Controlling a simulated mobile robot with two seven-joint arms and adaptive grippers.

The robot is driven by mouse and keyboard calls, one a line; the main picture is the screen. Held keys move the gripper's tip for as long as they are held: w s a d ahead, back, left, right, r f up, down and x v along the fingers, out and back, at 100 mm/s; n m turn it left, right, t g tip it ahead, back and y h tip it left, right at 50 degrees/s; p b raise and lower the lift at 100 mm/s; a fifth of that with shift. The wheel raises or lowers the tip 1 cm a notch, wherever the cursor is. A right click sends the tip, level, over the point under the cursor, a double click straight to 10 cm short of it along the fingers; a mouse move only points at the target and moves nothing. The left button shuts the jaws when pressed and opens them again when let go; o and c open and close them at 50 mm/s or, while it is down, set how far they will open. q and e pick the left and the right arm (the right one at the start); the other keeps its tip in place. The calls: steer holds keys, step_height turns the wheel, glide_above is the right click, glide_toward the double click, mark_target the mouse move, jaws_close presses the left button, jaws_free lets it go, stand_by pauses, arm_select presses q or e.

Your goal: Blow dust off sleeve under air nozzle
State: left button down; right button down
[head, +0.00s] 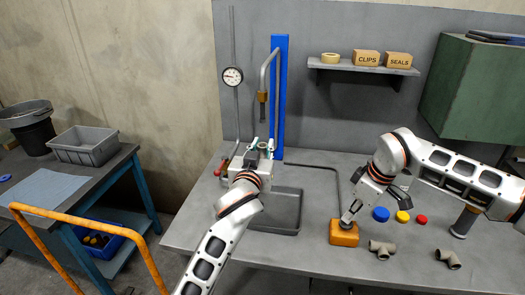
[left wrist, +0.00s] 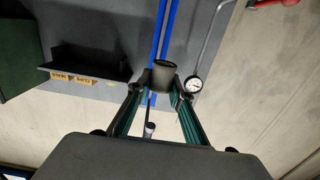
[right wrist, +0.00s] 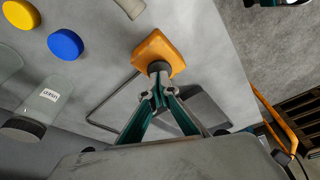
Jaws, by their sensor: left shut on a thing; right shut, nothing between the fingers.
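My left gripper (head: 262,150) is shut on a dark round sleeve (left wrist: 163,76), which sits between its fingertips in the left wrist view. In the head view the gripper is below the air nozzle (head: 262,112), with a small gap between; the sleeve is mostly hidden there. The nozzle hangs from a bent grey pipe on a blue post (head: 279,95). My right gripper (head: 346,219) is shut and empty. Its tips are at the dark button on top of an orange box (head: 344,238), also in the right wrist view (right wrist: 158,52); I cannot tell whether the button is pressed.
A dark tray (head: 268,222) is below my left gripper. Blue (head: 381,214), yellow (head: 402,217) and red (head: 421,219) caps and grey pipe fittings (head: 382,250) lie right of the orange box.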

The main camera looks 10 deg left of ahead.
mark_target(261, 149)
steer(key=shift+x, duration=0.8)
stand_by(2.6)
steer(key=shift+s+d+r, duration=0.1)
steer(key=shift+s+d, duration=0.05)
stand_by(0.4)
steer(key=shift+w+a+r+v, duration=0.15)
steer(key=shift+a+v, duration=0.1)
steer(key=shift+v, duration=0.85)
steer(key=shift+w+a+v, duration=0.1)
steer(key=shift+a+v, duration=0.1)
steer(key=shift+v, duration=0.95)
steer(key=shift+w+a+r+v, duration=0.15)
steer(key=shift+a+v, duration=0.1)
steer(key=shift+v, duration=0.85)
steer(key=shift+f, duration=0.1)
